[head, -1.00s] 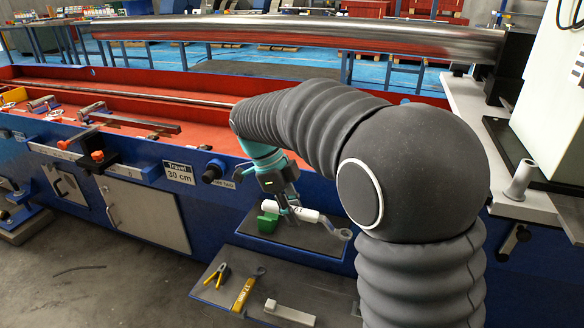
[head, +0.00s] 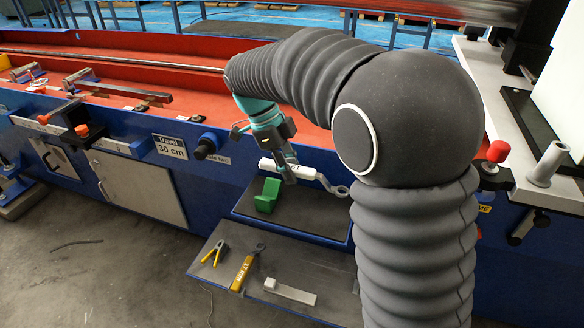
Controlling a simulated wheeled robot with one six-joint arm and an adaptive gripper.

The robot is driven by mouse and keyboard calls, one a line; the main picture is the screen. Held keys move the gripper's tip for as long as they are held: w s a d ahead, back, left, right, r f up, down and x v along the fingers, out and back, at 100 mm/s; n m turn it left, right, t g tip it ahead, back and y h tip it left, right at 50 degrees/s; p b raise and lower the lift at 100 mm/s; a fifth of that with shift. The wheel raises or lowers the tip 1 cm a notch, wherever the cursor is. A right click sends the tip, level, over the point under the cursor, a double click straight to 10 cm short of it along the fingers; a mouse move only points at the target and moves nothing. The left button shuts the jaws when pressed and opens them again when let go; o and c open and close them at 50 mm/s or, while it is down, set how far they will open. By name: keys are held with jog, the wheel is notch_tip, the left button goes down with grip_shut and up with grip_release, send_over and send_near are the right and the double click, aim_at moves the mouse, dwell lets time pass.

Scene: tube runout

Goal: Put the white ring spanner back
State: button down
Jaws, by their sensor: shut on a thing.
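The white ring spanner (head: 307,173) has a white handle with dark marking and a grey ring end that points right in the head view. My gripper (head: 289,174) comes down from above and is shut on the handle near its middle. The spanner hangs roughly level above the upper dark shelf (head: 312,219), behind and to the right of a green block (head: 267,196) standing there. A clear gap shows between the spanner and the shelf. The fingertips are small and partly hidden by the handle.
The blue machine front with a knob (head: 205,146) stands behind. The upper shelf is bare right of the green block.

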jog(key=shift+f+b, duration=2)
jog(key=shift+f, duration=1.3)
jog(key=shift+f+b, duration=0.7)
jog(key=shift+f, duration=0.3)
jog(key=shift+c, duration=1.9)
grip_release()
jog(key=shift+r, duration=0.15)
jog(key=shift+p+v, duration=2.5)
jog(key=shift+v, duration=0.4)
